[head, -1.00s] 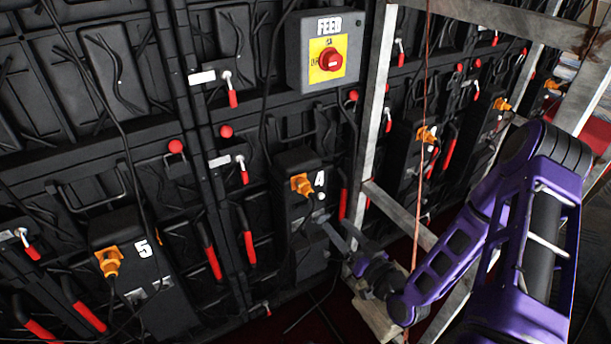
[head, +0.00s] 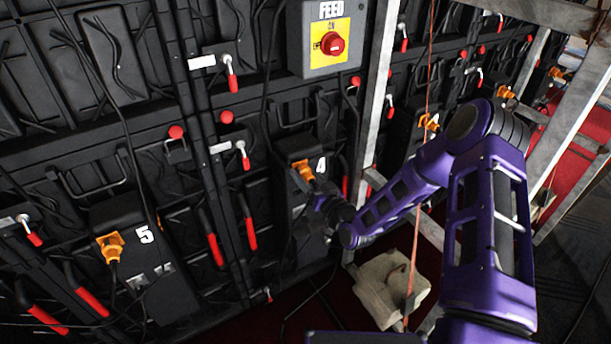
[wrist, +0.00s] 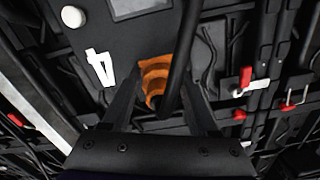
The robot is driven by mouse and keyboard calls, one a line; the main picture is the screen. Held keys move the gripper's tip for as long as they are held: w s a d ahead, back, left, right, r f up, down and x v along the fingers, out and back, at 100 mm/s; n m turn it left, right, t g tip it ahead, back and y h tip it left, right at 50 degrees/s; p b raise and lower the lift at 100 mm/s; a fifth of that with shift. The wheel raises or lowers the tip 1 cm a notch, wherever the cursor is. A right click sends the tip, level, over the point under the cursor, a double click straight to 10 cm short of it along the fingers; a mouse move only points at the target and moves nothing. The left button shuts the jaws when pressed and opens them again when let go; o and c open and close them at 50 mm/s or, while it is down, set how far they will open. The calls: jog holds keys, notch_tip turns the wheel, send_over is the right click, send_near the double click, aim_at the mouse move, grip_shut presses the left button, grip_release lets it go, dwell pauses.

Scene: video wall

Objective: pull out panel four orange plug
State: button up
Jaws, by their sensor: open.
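The orange plug of panel four (head: 302,170) sits in the black box marked 4 (head: 281,192), just below and left of the digit in the head view. In the wrist view the orange plug (wrist: 155,82) lies between the two dark fingers of my gripper (wrist: 156,88), with a black cable running down past it. The fingers are apart, one on each side of the plug; I cannot tell whether they touch it. In the head view my gripper (head: 308,190) is at the plug's lower side, and the fingertips are partly hidden.
A grey FEED box with a red switch (head: 333,43) is above. A panel 5 box with an orange plug (head: 110,246) is at left. A metal scaffold post (head: 374,100), a red rope (head: 418,210) and a pale sandbag (head: 392,287) are close to my arm.

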jog(key=shift+w, duration=0.1)
grip_shut()
dwell(0.3)
jog(key=shift+f, duration=0.1)
jog(key=shift+b+v, duration=0.45)
jog(key=shift+v, duration=0.35)
grip_release()
jog(key=shift+d, duration=0.1)
